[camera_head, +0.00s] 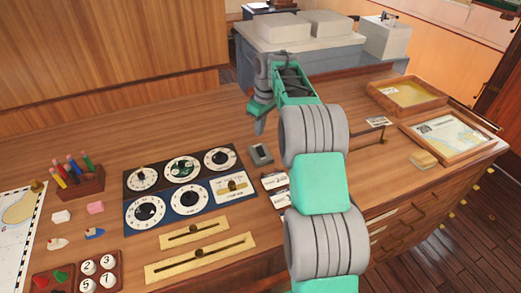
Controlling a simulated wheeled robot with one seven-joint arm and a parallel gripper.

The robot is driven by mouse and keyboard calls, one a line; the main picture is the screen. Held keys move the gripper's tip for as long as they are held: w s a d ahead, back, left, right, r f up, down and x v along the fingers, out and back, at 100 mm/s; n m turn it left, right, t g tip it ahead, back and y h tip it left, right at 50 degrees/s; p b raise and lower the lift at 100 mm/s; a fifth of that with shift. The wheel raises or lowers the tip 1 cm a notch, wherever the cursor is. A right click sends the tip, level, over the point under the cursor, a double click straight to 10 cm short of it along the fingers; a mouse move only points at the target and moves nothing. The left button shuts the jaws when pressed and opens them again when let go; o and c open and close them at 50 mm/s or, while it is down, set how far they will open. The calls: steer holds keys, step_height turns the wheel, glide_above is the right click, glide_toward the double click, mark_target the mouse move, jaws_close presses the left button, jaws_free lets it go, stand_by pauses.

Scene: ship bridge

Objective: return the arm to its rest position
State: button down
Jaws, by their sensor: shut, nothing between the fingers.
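My arm, in grey and green segments, reaches from the bottom of the head view up over the wooden desk (215,115). My gripper (259,127) is at the arm's far end, above the desk and pointing down. Its fingers are together with nothing between them. The gripper is small in this view, and its gap above the desk cannot be judged well. Part of the desk behind the arm links is hidden.
A dial panel (190,183) and brass sliders (201,258) lie left of my arm. A small grey box (260,154) sits below my gripper. A pencil holder (80,183) stands at left. Trays (452,137) lie at right. The desk's back left is clear.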

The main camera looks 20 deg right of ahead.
steer(key=s+a+r+m+t, duration=0.1)
steer(key=s+a+r+m, duration=0.2)
steer(key=s+a+r, duration=0.7)
steer(key=s+a+f+m+t, duration=0.1)
steer(key=s+f, duration=0.1)
steer(key=s, duration=0.8)
steer(key=s+a+f+m+t, duration=0.1)
steer(key=s+a+f+m, duration=0.1)
steer(key=s, duration=0.8)
steer(key=shift+s+a+f+h, duration=0.3)
steer(key=shift+s+f+h, duration=0.1)
steer(key=shift+f, duration=0.1)
